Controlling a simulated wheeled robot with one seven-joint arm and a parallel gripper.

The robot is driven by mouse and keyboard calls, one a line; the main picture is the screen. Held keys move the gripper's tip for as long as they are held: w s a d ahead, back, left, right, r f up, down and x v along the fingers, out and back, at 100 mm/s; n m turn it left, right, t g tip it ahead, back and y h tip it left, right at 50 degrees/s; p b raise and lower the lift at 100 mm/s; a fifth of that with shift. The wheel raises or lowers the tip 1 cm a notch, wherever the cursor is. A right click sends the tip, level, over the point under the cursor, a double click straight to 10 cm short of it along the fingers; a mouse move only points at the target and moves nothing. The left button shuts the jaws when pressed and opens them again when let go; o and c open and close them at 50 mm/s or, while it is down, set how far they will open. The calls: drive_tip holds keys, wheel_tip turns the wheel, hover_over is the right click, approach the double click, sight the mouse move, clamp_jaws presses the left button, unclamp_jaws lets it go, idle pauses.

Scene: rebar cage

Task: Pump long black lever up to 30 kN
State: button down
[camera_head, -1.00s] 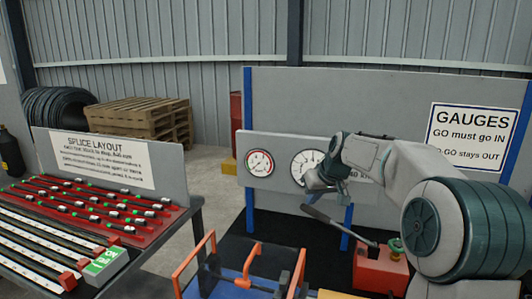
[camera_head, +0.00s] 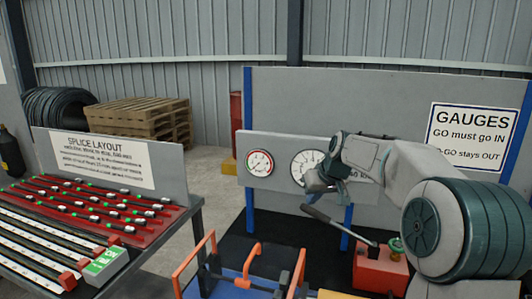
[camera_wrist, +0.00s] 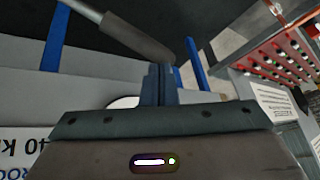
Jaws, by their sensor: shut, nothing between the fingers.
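The long lever (camera_head: 340,227) slopes up to the left from the red pump block (camera_head: 380,270), with its thick dark grip at the raised end. In the wrist view the lever's grip (camera_wrist: 140,38) lies just beyond and left of my fingertips. My gripper (camera_head: 317,188) is shut and empty, close above the grip end; I cannot tell whether it touches. In the wrist view its fingers (camera_wrist: 160,70) are together. A small red-rimmed gauge (camera_head: 260,163) and a larger white gauge (camera_head: 305,165) are on the grey panel behind; their readings are too small to tell. My arm partly hides the larger one.
An orange-handled blue frame (camera_head: 240,278) stands in front, left of the pump block. A table with a red rack of bars (camera_head: 90,210) is at the left. A grey board with a gauges sign (camera_head: 472,140) stands behind. Dark floor lies between.

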sight(306, 210)
drive_tip(key=shift+w+a+f+b, duration=0.1)
drive_tip(key=shift+a+f+b, duration=0.15)
drive_tip(key=shift+f+b, duration=0.3)
drive_tip(key=shift+f, duration=0.2)
drive_tip(key=shift+a+f+b, duration=0.3)
drive_tip(key=shift+f, duration=0.25)
drive_tip(key=shift+w+a+f+b, duration=0.15)
drive_tip(key=shift+a+f+b, duration=0.1)
drive_tip(key=shift+f+b, duration=0.35)
drive_tip(key=shift+f, duration=0.15)
